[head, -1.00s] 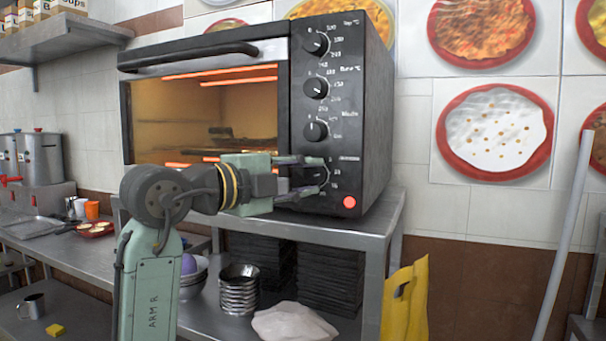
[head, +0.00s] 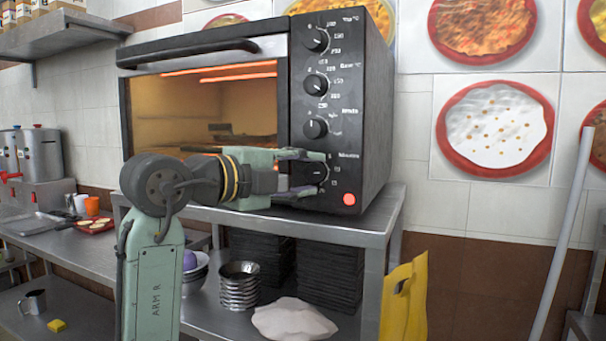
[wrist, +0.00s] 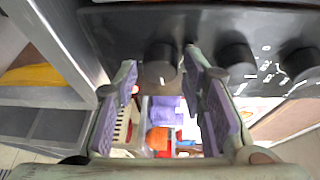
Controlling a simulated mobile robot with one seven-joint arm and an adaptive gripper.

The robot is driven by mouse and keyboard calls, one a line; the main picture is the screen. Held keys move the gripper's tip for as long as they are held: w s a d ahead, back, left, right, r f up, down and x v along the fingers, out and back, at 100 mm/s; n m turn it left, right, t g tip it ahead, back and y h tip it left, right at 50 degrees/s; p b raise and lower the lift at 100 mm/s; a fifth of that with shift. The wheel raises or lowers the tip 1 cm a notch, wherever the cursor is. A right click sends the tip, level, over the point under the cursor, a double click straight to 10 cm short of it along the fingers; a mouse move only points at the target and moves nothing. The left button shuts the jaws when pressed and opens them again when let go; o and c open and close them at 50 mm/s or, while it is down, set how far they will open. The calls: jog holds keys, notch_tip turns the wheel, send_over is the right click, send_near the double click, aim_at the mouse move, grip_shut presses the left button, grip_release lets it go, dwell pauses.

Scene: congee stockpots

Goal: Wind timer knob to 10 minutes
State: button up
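The black toaster oven (head: 345,110) has a column of several dark knobs on its front. The timer knob (head: 318,172) is the lowest, beside the "Minutes" label, partly hidden by my gripper. My gripper (head: 312,174) points right at it, with one finger above and one below. In the wrist view the timer knob (wrist: 160,64) lies between the two purple-padded fingertips of my gripper (wrist: 160,68). Gaps show on both sides, so the fingers are open. A pale pointer mark shows on the knob, but its setting is not readable.
A red lamp (head: 349,199) glows below the timer knob. The third knob (head: 315,128) is close above my upper finger. The oven stands on a steel table (head: 350,226), with stacked metal bowls (head: 239,290) beneath. A yellow bag (head: 404,300) hangs at the right.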

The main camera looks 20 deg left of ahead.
jog(key=shift+o, duration=0.9)
jog(key=shift+s, duration=0.1)
jog(key=f+v, duration=0.1)
jog(key=v, duration=1.1)
jog(key=shift+r, duration=0.5)
